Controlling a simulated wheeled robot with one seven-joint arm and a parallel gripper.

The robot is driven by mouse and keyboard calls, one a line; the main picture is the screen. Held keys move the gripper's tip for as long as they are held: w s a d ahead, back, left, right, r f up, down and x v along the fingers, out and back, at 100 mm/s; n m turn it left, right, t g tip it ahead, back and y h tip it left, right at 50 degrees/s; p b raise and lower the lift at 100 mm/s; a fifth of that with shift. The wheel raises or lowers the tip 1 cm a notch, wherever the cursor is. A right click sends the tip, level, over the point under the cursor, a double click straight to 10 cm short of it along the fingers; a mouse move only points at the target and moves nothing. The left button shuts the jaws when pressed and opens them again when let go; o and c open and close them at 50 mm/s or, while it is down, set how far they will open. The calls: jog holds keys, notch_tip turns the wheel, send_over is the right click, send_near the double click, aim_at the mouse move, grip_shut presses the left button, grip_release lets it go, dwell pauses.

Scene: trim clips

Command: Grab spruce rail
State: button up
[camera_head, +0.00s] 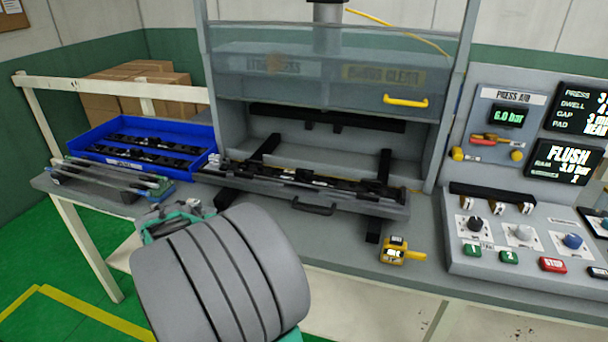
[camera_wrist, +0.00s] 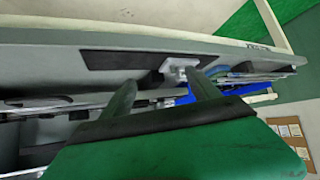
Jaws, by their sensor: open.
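Several long thin rails (camera_head: 118,176) lie side by side on supports at the left end of the bench, in front of the blue bin. They look grey, with a greenish one among them; I cannot tell for sure which is the spruce rail. In the wrist view, thin rails (camera_wrist: 255,76) show to the right, beyond my fingers. My gripper (camera_wrist: 160,78) is open, its two dark green fingers apart with no rail between them. In the head view my grey arm hides most of the gripper, which is near the bench's front edge, right of the rails.
The blue bin (camera_head: 118,133) holds dark parts behind the rails. The press (camera_head: 330,60) stands mid-bench, with a loaded dark fixture (camera_head: 310,190) on its drawer. A yellow tagged device (camera_head: 395,252) and the control panel (camera_head: 530,235) are to the right.

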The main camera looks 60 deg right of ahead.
jog(key=shift+o, duration=0.8)
jog(key=s+d+m+g+h, duration=0.1)
jog(key=s+d+m+h, duration=0.2)
jog(key=d, duration=1)
jog(key=shift+s+r, duration=0.15)
jog(key=shift+s, duration=0.3)
jog(key=m+g+h+p, duration=0.2)
jog(key=m+h, duration=0.1)
jog(key=h, duration=0.3)
send_near(305, 170)
jog(key=d, duration=0.3)
jog(key=shift+y, duration=0.3)
jog(key=p+x, duration=0.2)
jog(key=x, duration=0.4)
jog(key=shift+w, duration=0.2)
jog(key=shift+w+d, duration=0.1)
jog(key=shift+d, duration=0.4)
jog(key=shift+c, duration=0.2)
jog(key=shift+a, duration=0.1)
jog(key=c, duration=1.7)
grip_shut()
